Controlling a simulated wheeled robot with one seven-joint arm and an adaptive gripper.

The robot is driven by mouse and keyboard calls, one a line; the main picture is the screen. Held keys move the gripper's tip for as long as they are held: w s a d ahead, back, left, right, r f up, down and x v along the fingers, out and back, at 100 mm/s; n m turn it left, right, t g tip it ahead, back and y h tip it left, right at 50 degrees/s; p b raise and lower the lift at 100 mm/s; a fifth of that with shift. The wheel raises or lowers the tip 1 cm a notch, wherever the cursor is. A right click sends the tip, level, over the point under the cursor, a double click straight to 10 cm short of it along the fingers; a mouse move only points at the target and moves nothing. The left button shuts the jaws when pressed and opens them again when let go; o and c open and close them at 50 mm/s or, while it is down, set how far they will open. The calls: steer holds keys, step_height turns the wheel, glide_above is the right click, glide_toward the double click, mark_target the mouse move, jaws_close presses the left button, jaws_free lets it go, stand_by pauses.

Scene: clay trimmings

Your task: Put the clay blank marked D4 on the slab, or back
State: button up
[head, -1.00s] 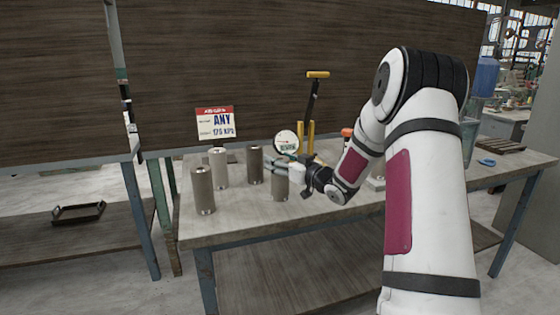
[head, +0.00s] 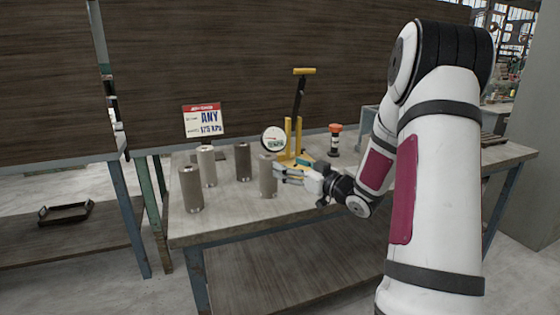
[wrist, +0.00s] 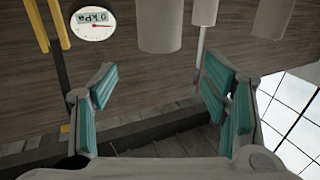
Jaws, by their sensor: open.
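Several grey-brown clay cylinders stand upright on the left half of the table. One is at the front left (head: 191,190), one behind it (head: 206,166), one back centre (head: 243,162) and one nearest my gripper (head: 267,177). No D4 mark is legible on any, and I cannot make out which surface is the slab. My gripper (head: 286,172) is open, just right of the nearest cylinder. In the wrist view my open gripper (wrist: 160,88) has nothing between its teal pads; a cylinder (wrist: 160,25) is ahead between them, with others to the right.
A yellow-handled pump (head: 299,120) and a round gauge (head: 273,139) stand behind the cylinders; the gauge shows 0 kPa in the wrist view (wrist: 92,22). A sign (head: 202,121) reads ANY, 175 kPa. An orange-capped container (head: 335,140) stands behind my arm. The table front (head: 235,215) is clear.

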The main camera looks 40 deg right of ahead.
steer(key=s+a+r+m+g+h, duration=0.2)
steer(key=s+a+r+g+h, duration=0.35)
steer(key=s+a+g, duration=0.3)
steer(key=s+a+f+g+y, duration=0.1)
steer(key=s+a+g, duration=0.1)
steer(key=s+a, duration=0.4)
steer(key=s+a+f+g+y, duration=0.1)
steer(key=s+a+g, duration=0.2)
steer(key=s+a, duration=0.4)
steer(key=s+a+f+g+y, duration=0.1)
steer(key=s+a+g, duration=0.2)
steer(key=s, duration=1.4)
steer(key=a, duration=0.4)
steer(key=shift+s+a+n+y, duration=0.15)
steer(key=shift+s+n+y, duration=0.05)
steer(key=shift+n+y, duration=0.2)
step_height(320, 180, up, 15)
steer(key=t+p, duration=0.2)
steer(key=p, duration=1.1)
steer(key=shift+t, duration=0.35)
steer(key=shift+f, duration=0.1)
